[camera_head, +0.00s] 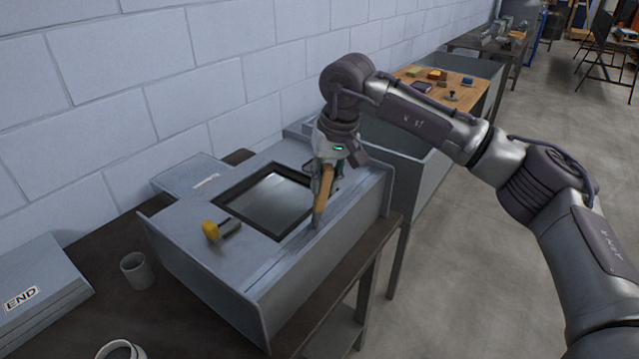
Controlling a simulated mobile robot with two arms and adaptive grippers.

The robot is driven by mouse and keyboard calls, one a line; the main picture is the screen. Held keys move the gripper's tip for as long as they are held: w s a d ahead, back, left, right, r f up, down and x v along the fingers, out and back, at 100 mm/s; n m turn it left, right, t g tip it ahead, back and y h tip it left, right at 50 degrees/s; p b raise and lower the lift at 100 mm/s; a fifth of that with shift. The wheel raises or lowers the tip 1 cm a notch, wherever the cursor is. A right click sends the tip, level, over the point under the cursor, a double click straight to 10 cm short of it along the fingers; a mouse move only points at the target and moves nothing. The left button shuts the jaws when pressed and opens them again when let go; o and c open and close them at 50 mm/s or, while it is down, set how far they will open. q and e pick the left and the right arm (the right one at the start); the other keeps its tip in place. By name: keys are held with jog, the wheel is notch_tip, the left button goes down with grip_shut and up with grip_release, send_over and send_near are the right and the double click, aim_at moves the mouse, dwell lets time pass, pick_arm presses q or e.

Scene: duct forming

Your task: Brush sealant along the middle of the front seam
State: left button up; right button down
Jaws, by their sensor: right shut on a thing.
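A grey sheet-metal duct piece (215,262) lies on a dark table, with a square framed opening (268,198) in its top. Its front seam (285,262) runs along the raised front edge. My right gripper (326,172) is shut on a brush (321,200) with a wooden handle. The brush points down, its tip at the front seam right of the opening; whether the bristles touch the metal I cannot tell. My left gripper is out of view.
A yellow-headed tool (212,230) lies on the duct left of the opening. A grey cup (137,270) and a white mug (120,350) stand on the dark table (105,262). A box marked END (45,285) is at left. A wooden bench (470,92) holds small items behind.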

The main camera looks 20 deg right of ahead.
jog(key=shift+w+d, duration=0.1)
jog(key=shift+d, duration=0.05)
jog(key=shift+w+d+p, duration=0.35)
jog(key=shift+w+d, duration=0.55)
jog(key=shift+d, duration=0.3)
jog(key=shift+w+d+f+p, duration=0.1)
jog(key=shift+w+d+p, duration=0.15)
jog(key=shift+w+d, duration=0.3)
jog(key=shift+w+d+f+p, duration=0.1)
jog(key=shift+w+d+p, duration=0.15)
jog(key=shift+d, duration=0.35)
jog(key=shift+w+d, duration=0.1)
